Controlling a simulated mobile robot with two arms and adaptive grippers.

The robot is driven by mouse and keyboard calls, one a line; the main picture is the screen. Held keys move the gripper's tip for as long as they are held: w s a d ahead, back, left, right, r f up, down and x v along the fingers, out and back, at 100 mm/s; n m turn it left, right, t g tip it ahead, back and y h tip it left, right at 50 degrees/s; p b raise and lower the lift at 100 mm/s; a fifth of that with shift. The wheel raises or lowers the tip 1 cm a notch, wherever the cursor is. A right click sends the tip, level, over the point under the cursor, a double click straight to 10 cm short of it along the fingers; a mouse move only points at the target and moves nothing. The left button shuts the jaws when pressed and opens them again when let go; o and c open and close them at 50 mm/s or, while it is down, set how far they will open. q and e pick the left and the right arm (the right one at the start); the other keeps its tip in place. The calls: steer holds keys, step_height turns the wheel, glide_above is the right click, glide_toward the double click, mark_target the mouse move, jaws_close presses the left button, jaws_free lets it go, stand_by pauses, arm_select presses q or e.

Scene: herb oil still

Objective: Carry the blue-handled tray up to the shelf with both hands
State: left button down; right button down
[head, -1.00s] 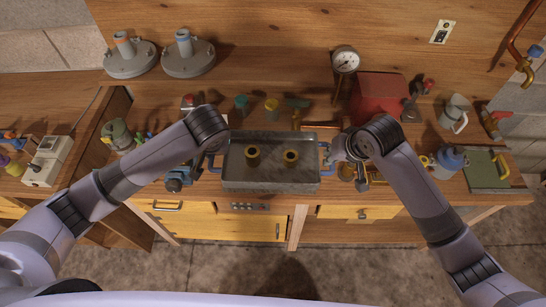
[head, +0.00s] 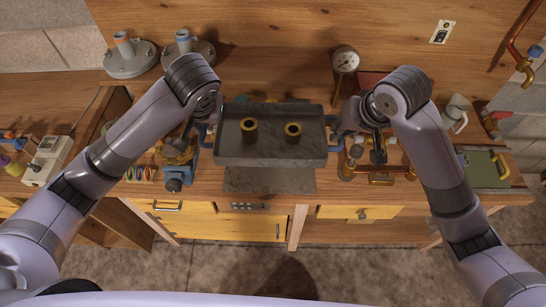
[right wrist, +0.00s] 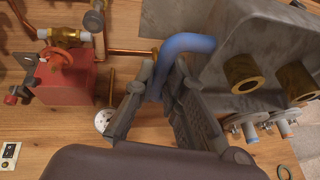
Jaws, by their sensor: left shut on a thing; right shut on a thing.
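The grey metal tray (head: 270,158) is held above the bench with two brass cups (head: 249,130) (head: 293,132) standing in it. My left gripper (head: 207,133) is at its left handle, partly hidden by my arm. My right gripper (head: 337,130) is shut on the right blue handle (head: 331,122). In the right wrist view, the fingers (right wrist: 160,88) close around the blue handle (right wrist: 187,44), beside the tray wall (right wrist: 215,65). A wooden shelf (head: 275,72) appears to run along the back, beyond the tray.
Two round grey flanges (head: 130,58) (head: 188,52) stand at the back left. A pressure gauge (head: 345,61) and red box (head: 372,83) are at back right. The back middle looks clear. A grey mat (head: 270,181) lies below the tray.

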arm_select(q)
steer(key=shift+r, duration=0.25)
arm_select(e)
steer(key=shift+d+r, duration=0.1)
steer(key=shift+r, duration=0.2)
steer(key=shift+w, duration=0.1)
